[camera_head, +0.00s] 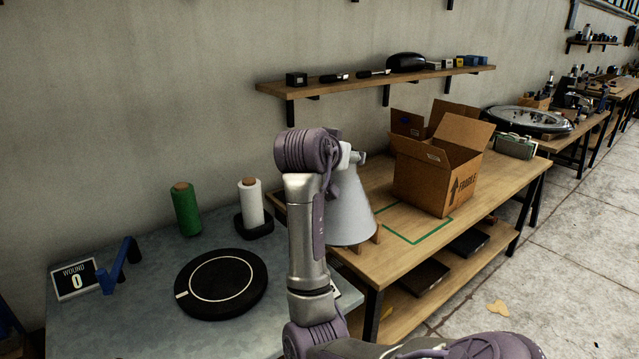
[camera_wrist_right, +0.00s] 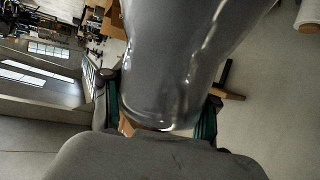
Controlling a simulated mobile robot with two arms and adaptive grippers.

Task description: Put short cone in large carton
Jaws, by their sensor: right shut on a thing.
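A smooth grey cone, which I take to be the short cone (camera_head: 350,213), shows behind my right arm in the head view, its wide end down. It also fills the upper middle of the right wrist view (camera_wrist_right: 180,60). My right gripper (camera_wrist_right: 158,112) is shut on it, with teal-edged fingers on both sides. In the head view my arm hides the fingers and part of the cone. The large carton (camera_head: 437,178) stands on the wooden table to the right of the cone, its top flaps open. Its inside is mostly hidden. My left gripper is not in view.
A green outline (camera_head: 415,240) marks the wooden table in front of the carton. A grey table holds a green spool (camera_head: 186,210), a white spool (camera_head: 251,203), a black round plate (camera_head: 222,284) and a counter sign (camera_head: 75,281). A wall shelf (camera_head: 375,80) hangs above.

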